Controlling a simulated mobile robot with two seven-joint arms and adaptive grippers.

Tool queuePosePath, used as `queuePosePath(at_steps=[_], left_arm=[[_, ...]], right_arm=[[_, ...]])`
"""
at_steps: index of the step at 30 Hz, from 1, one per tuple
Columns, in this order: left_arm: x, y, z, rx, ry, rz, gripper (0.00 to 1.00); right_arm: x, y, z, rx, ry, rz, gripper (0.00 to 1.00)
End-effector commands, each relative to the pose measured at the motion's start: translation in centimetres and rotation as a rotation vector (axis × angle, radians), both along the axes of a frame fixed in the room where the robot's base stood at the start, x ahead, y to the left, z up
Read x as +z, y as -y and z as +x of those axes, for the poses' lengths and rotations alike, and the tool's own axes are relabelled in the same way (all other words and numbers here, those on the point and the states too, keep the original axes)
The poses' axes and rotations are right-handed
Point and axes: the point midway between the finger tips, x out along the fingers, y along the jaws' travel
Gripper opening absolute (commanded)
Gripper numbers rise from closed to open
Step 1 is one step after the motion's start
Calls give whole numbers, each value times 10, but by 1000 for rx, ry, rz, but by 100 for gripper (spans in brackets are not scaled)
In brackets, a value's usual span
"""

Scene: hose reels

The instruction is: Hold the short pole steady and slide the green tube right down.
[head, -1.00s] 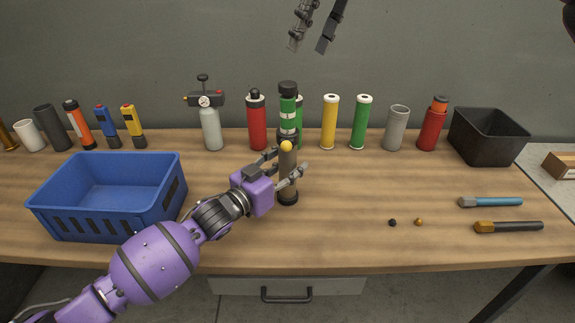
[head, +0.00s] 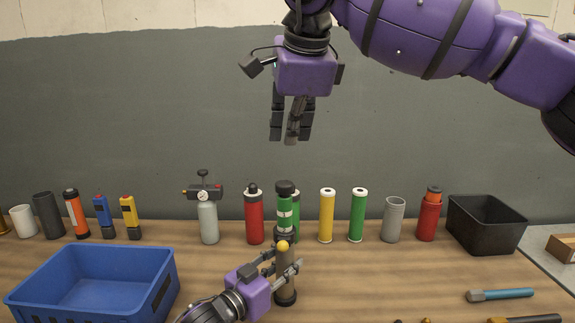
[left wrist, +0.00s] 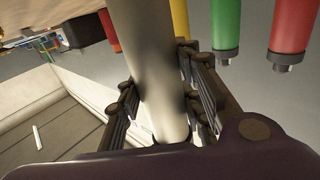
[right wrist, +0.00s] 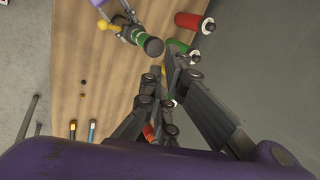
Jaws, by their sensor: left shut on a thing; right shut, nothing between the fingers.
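The short pole (head: 286,285) stands upright on the bench, grey-brown with a dark foot. My left gripper (head: 285,268) is shut around it below a yellow knob (head: 283,246). The pole fills the middle of the left wrist view (left wrist: 148,70). The green tube (head: 285,222), with white bands and a black cap on top, is in line above the knob and appears to be on the pole's upper part. It also shows in the right wrist view (right wrist: 128,34). My right gripper (head: 291,138) is shut and empty, pointing down above the capped tube and apart from it.
A red bottle (head: 254,218) and a yellow cylinder (head: 326,216) stand close beside the tube, with another green cylinder (head: 357,216) further right. A blue crate (head: 95,285) is at the left. A black bin (head: 485,225) is at the back right.

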Motion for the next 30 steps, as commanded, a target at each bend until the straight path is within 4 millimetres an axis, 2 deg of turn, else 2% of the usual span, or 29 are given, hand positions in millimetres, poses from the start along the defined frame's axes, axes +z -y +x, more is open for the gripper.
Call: queuePosePath(at_steps=[3, 9, 15, 23, 30], left_arm=[[0, 0, 0, 0, 0, 0, 0], [0, 0, 0, 0, 0, 0, 0], [0, 0, 0, 0, 0, 0, 0], [0, 0, 0, 0, 0, 0, 0], [0, 0, 0, 0, 1, -1, 0]], right_arm=[[8, -4, -6, 263, 118, -185, 0], [22, -7, -13, 670, 276, -518, 0], [32, -8, -15, 961, 351, -788, 0], [32, -6, -11, 1114, 352, -915, 0], [9, -6, 11, 1123, 348, -918, 0]])
